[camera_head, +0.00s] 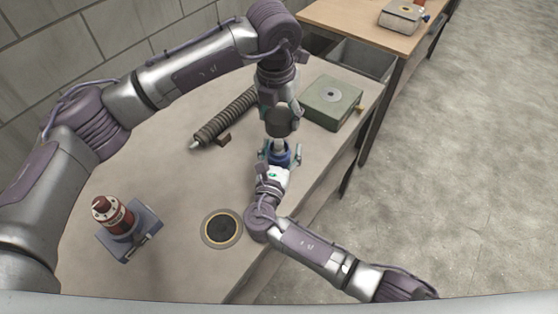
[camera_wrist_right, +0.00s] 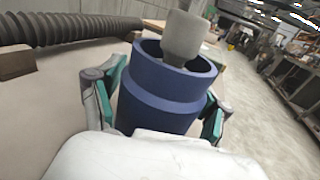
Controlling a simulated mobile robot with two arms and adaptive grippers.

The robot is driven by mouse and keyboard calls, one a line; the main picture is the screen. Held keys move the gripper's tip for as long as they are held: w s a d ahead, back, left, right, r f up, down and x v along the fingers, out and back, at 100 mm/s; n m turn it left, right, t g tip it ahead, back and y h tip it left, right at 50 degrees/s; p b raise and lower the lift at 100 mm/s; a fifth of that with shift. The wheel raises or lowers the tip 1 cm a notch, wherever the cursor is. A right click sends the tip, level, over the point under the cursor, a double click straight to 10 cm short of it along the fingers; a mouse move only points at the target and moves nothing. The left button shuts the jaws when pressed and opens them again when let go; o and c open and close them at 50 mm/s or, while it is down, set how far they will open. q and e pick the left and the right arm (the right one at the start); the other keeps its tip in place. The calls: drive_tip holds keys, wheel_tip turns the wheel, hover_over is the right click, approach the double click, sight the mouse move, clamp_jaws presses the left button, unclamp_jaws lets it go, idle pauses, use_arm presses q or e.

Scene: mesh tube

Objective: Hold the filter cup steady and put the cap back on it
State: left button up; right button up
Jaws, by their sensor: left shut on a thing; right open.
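A blue filter cup (camera_head: 281,157) stands near the right side of the table; it fills the middle of the right wrist view (camera_wrist_right: 165,98). My right gripper (camera_head: 278,160) is open, with its fingers on both sides of the cup. My left gripper (camera_head: 280,110) points down above the cup and is shut on a dark grey round cap (camera_head: 278,125). A pale grey piece (camera_wrist_right: 183,38) rises from the cup's mouth; its lower end is hidden inside the cup. I cannot tell whether it is joined to the cap.
A corrugated hose (camera_head: 225,118) and brown block (camera_head: 223,140) lie to the left. A green box (camera_head: 332,102) stands behind right. A red cylinder on a stand (camera_head: 115,217) and a black disc with a tan rim (camera_head: 222,229) are nearer. The table's right edge is close.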

sight(280, 142)
clamp_jaws()
use_arm(q)
drive_tip(key=shift+s+f, duration=0.1)
drive_tip(key=shift+f, duration=2.4)
drive_tip(key=shift+s+f, duration=0.1)
drive_tip(key=shift+f, duration=0.75)
drive_tip(key=shift+f+n, duration=0.2)
drive_tip(key=shift+n, duration=0.1)
